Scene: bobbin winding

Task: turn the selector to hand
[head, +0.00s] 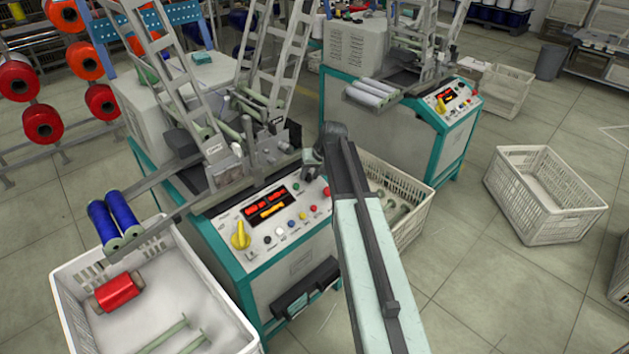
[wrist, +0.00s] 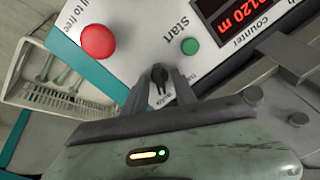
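A red counter display (wrist: 228,14) is at the wrist view's upper right. A white crate (head: 70,290) with spools stands left of the machine, another crate (head: 425,190) right of it. Winding frames (head: 170,75) rise behind the panel. Floor at the right is partly free.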

